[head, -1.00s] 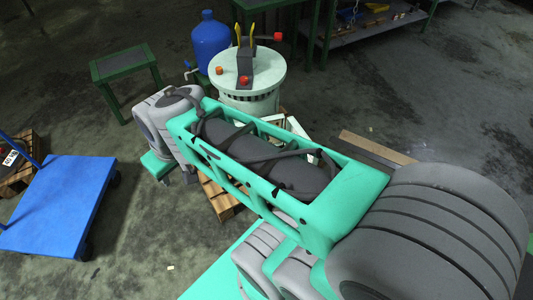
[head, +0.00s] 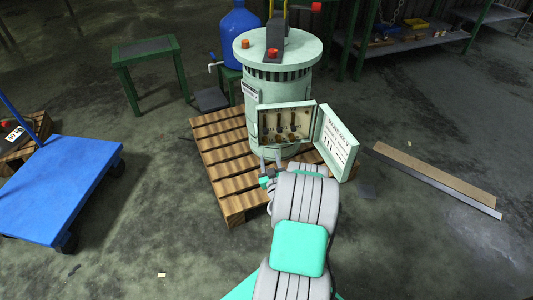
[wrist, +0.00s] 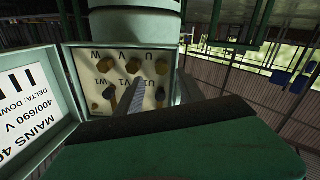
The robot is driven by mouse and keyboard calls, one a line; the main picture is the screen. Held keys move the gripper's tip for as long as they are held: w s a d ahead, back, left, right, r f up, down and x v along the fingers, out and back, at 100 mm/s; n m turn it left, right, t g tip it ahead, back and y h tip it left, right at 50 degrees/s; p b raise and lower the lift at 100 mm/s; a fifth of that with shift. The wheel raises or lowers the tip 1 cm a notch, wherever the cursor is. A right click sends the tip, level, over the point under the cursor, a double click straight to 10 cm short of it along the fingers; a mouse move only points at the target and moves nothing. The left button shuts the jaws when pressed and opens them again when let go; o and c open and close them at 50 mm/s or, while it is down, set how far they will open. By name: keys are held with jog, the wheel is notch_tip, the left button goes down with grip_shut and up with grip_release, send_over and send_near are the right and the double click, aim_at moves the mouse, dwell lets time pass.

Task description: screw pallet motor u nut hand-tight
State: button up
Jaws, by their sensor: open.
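The pale green motor (head: 284,105) stands on a wooden pallet (head: 222,155). Its terminal box (head: 259,119) is open, with the lid (head: 338,142) swung out to the right in the head view. In the wrist view the terminal board (wrist: 85,70) appears with upside-down labels and brass-coloured terminals. The terminal beside the U label (wrist: 162,67) is visible; whether a nut sits on it is unclear. My gripper (head: 271,164) is open in front of the box's lower left. In the wrist view its fingers (wrist: 163,84) overlap the board; contact cannot be told.
A blue cart (head: 65,185) stands at left. A green stool (head: 146,48) and a blue bottle (head: 240,30) are behind the motor. A plank (head: 435,174) lies on the floor at right. The lid (wrist: 38,105) is close to the gripper's left in the wrist view.

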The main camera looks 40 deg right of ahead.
aim_at(266, 144)
jog(key=b+x, duration=0.1)
jog(key=x, duration=0.6)
jog(key=shift+w+r, duration=0.1)
jog(key=shift+w, duration=0.1)
jog(key=shift+c, duration=0.5)
grip_shut()
